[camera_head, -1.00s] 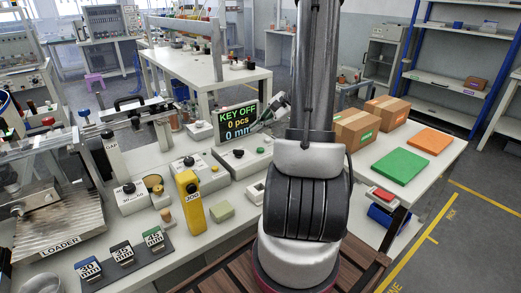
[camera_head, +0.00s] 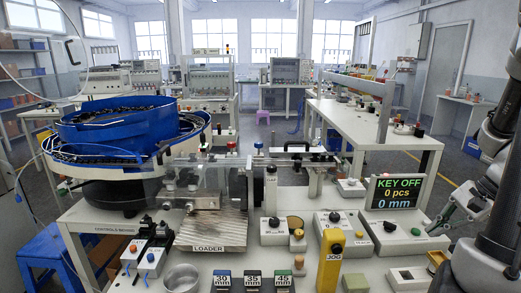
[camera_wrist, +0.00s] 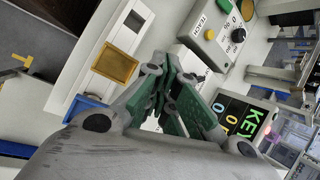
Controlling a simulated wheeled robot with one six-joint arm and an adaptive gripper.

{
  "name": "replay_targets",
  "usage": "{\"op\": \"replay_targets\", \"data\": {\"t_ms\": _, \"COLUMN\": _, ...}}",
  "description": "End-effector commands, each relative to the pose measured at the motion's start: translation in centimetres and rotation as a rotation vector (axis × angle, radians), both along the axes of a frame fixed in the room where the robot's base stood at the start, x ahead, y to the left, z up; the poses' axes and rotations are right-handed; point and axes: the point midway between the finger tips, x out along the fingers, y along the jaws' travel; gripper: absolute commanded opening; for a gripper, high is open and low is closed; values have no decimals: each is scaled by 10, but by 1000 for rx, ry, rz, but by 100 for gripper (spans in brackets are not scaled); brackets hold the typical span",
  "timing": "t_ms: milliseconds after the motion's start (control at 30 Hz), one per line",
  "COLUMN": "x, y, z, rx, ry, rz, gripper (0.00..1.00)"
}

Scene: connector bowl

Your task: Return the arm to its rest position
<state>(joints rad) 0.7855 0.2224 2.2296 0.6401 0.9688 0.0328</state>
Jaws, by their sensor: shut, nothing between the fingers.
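My arm stands upright along the right edge of the head view and is partly cut off. The fingers are over the bench, apart from the controls below. The display (camera_head: 398,193) reads KEY OFF, 0 pcs, 0 mm, and also shows in the wrist view (camera_wrist: 245,112).
The blue bowl feeder (camera_head: 125,122) stands at the left and the loader (camera_head: 208,232) beside it. A yellow JOG pendant (camera_head: 330,258), control boxes (camera_head: 342,232) and several labelled blocks line the bench front. A white rear table (camera_head: 375,122) stands behind the display.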

Motion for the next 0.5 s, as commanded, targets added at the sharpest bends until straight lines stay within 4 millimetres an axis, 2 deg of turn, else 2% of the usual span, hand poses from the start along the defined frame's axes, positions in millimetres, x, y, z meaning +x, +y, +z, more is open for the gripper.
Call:
{"op": "replay_targets", "data": {"t_ms": 100, "x": -25, "y": 20, "z": 27, "rx": -126, "ry": 9, "rz": 213, "gripper": 0}}
{"op": "replay_targets", "data": {"t_ms": 300, "x": -61, "y": 50, "z": 76, "rx": -394, "ry": -23, "rz": 604, "gripper": 0}}
{"op": "replay_targets", "data": {"t_ms": 500, "x": -82, "y": 78, "z": 121, "rx": -659, "ry": -147, "rz": 919, "gripper": 0}}
